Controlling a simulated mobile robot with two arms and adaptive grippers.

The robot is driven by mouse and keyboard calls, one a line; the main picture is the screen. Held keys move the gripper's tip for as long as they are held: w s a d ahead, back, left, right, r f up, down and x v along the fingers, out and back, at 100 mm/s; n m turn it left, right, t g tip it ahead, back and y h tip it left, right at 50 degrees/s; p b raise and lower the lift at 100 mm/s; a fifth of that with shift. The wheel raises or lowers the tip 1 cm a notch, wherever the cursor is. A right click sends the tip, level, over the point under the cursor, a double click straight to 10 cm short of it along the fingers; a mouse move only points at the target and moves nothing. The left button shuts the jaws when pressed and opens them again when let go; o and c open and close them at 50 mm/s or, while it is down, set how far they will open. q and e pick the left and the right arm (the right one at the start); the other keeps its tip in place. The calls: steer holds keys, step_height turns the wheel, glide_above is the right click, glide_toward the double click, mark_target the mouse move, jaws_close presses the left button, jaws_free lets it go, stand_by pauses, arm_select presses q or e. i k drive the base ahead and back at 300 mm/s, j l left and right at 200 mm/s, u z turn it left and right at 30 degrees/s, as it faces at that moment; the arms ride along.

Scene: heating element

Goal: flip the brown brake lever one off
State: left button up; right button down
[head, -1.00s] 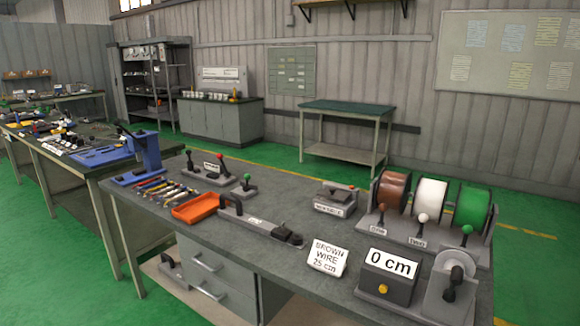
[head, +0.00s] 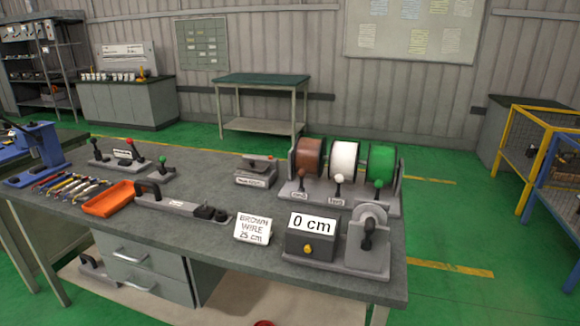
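The wire spool stand (head: 346,198) is on the right part of the grey workbench. It carries a brown spool (head: 310,158), a white spool (head: 343,161) and a green spool (head: 382,165). A lever with a knob stands in front of each spool. Neither of my grippers is in view.
A box reading "0 cm" (head: 312,240), a crank unit (head: 368,242) and a "BROWN WIRE 25 cm" card (head: 252,228) stand in front of the spools. An orange tray (head: 109,199) and a long-handled tool (head: 172,203) lie left. Green floor (head: 450,230) is clear right of the bench.

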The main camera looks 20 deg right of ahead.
mark_target(302, 173)
steer(key=i+j+z, duration=0.25)
steer(key=z, duration=0.25)
steer(key=i+j+z, duration=0.15)
steer(key=j+z, duration=0.35)
steer(key=i+j, duration=0.15)
steer(key=j, duration=0.25)
steer(key=i+j+z, duration=0.15)
steer(key=j, duration=0.25)
steer(key=i+j, duration=0.1)
steer(key=j, duration=0.3)
steer(key=i+j+z, duration=0.1)
steer(key=j, duration=0.35)
steer(key=i+j+z, duration=0.1)
steer(key=j, duration=0.3)
steer(key=i+j, duration=0.1)
steer(key=j, duration=0.35)
steer(key=i+j, duration=0.1)
steer(key=j, duration=0.35)
steer(key=i+j, duration=0.1)
steer(key=j, duration=0.4)
